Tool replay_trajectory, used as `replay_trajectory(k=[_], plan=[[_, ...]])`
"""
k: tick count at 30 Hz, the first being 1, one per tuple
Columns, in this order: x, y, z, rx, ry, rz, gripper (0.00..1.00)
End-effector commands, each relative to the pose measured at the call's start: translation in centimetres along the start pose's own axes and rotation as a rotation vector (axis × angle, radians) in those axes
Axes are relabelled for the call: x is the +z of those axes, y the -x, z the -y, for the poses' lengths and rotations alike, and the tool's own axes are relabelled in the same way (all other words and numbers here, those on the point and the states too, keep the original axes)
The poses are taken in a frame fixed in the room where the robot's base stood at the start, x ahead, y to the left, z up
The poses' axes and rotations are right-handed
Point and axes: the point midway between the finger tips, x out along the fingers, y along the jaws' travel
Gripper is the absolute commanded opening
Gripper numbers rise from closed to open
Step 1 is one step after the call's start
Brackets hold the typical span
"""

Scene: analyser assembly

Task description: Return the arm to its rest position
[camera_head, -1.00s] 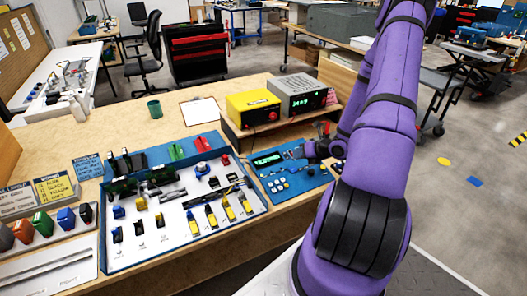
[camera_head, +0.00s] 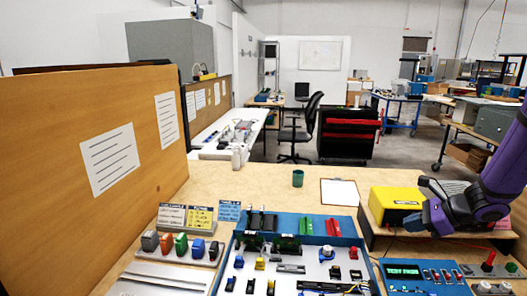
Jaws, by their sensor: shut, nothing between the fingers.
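My purple arm (camera_head: 505,175) enters from the right edge and is raised over the back right of the bench. My gripper (camera_head: 424,205) is dark grey and purple. It is shut and empty, in front of the yellow box and above the blue analyser panel (camera_head: 437,286). It appears clear of the panel. The panel has a lit green display (camera_head: 403,271) and several small buttons. My gripper and arm hide most of the instrument behind them.
A yellow box (camera_head: 395,200) stands on a wooden riser at right. A parts tray (camera_head: 228,270) lies at front centre. A wooden board (camera_head: 90,165) rises at left.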

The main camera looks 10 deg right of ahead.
Motion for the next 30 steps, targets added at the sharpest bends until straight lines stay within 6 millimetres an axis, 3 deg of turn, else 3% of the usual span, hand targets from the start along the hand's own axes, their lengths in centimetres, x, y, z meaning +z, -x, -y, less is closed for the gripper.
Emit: replay_trajectory(k=[1, 3, 12, 21, 30], plan=[[2.0, 0.3, -0.8, 0.028, 0.094, -0.016, 0.0], [4.2, 0.8, -2.0, 0.069, 0.216, -0.039, 0.0], [11.9, 3.3, -8.1, 0.231, 0.733, -0.138, 0.0], [16.8, 6.9, -14.4, 0.366, 1.232, -0.248, 0.0], [19.3, 11.4, -19.9, 0.46, 1.711, -0.381, 0.0]])
